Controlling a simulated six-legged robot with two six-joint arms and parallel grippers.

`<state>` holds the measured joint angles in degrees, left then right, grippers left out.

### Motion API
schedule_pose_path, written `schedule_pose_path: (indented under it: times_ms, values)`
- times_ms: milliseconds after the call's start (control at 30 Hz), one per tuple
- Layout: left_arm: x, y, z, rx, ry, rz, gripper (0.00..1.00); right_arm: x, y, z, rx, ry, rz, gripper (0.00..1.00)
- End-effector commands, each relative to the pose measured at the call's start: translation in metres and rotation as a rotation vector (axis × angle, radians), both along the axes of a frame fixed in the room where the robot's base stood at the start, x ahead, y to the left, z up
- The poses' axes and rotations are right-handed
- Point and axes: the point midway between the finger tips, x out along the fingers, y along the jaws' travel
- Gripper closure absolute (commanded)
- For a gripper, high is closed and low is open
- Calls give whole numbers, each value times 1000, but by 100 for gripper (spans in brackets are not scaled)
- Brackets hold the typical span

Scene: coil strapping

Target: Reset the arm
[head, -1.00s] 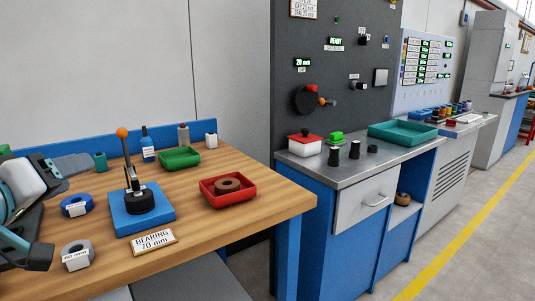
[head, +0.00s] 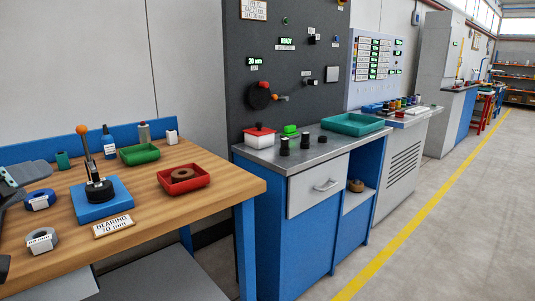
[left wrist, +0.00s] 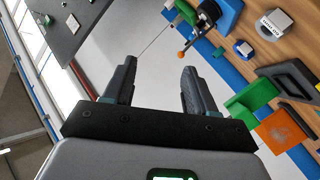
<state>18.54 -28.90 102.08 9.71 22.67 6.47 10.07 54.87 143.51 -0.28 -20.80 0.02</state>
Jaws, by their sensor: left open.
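My left gripper (left wrist: 158,82) is open, with nothing between its two dark fingers in the left wrist view. In the head view part of my left gripper (head: 24,178) shows at the left edge, beside the wooden bench (head: 225,185), and the rest is cut off. In the left wrist view the bench lies to the upper right, beyond the fingers, which are apart from it. My right gripper is not in view.
The bench holds a lever press on a blue base (head: 117,206), a blue ring (head: 40,201), a grey ring (head: 42,241), a green tray (head: 139,154) and a red tray (head: 203,181). A metal-topped cabinet (head: 305,155) stands to the right. Open floor (head: 450,220) lies beyond.

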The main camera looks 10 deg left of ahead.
Motion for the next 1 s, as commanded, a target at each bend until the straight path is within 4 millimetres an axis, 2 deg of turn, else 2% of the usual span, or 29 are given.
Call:
schedule_pose_path:
  times_ms: [100, 367, 567, 667, 767, 867, 900, 967, 1000]
  values:
    - [1, 0, -1, -1, 2, 0, 44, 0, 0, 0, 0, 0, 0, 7]
    - [50, -5, -63, -20, 114, -42, 44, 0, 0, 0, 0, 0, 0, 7]
    - [86, -19, -126, -33, 224, -87, 44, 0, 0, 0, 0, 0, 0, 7]
    - [105, -31, -170, -40, 294, -119, 44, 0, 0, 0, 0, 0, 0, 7]
    - [122, -51, -229, -49, 391, -166, 44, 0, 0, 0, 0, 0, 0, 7]
    - [133, -81, -306, -57, 513, -231, 44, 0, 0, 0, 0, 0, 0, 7]
    - [133, -95, -337, -59, 563, -258, 44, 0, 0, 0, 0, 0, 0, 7]
    - [128, -117, -383, -63, 639, -302, 44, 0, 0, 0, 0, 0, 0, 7]
    - [123, -132, -413, -65, 689, -334, 44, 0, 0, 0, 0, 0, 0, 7]
